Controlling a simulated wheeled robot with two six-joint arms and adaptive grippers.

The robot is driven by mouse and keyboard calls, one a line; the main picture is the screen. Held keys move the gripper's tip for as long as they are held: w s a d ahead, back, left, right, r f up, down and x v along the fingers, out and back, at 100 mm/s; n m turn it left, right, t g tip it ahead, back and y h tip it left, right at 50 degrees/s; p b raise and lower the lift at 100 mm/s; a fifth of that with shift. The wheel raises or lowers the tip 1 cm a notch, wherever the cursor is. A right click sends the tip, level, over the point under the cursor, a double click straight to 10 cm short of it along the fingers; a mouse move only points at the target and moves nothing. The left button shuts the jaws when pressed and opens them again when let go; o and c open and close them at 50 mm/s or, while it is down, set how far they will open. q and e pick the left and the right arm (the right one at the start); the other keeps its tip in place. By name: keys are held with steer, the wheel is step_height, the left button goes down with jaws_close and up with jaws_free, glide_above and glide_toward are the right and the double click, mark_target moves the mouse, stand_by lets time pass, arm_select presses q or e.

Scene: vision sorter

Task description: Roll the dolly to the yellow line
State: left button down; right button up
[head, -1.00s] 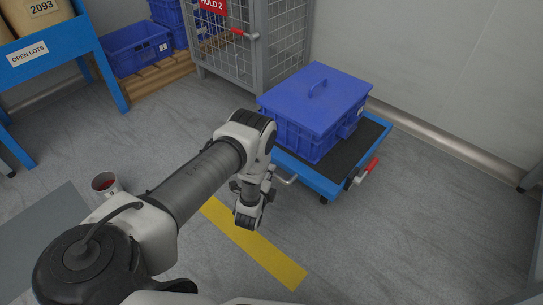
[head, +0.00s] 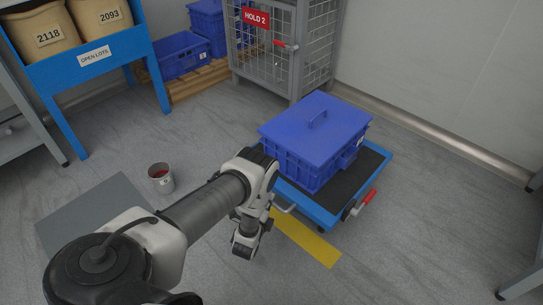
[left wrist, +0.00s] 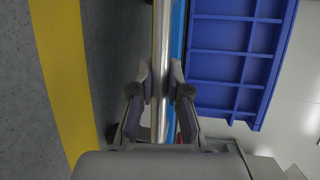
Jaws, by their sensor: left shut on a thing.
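The dolly (head: 361,187) is a low blue platform with a black deck, carrying a lidded blue crate (head: 314,139). My left gripper (head: 271,209) is at its near-left side, on the metal handle bar (head: 288,210). In the left wrist view my left gripper (left wrist: 160,84) has its fingers on either side of the silver bar (left wrist: 163,35), shut on it. The yellow line (head: 312,242) lies on the floor just in front of the dolly. Its left end is hidden by my arm. It also shows in the left wrist view (left wrist: 62,75), left of the bar, with a gap of grey floor. My right gripper is not in view.
A wire cage (head: 262,60) marked HOLD 2 stands behind the dolly. A small bin (head: 161,180) and a grey floor mat (head: 85,212) are at the left. A blue rack (head: 100,62) holds sacks. Open floor lies right of the yellow line.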

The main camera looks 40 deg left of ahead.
arm_select(q)
steer(key=shift+s, duration=0.35)
steer(key=c, duration=1.1)
jaws_free()
steer(key=shift+c, duration=0.2)
steer(key=shift+s, duration=0.1)
steer(key=v, duration=1.1)
steer(key=shift+s+d, duration=0.2)
steer(key=shift+s, duration=0.15)
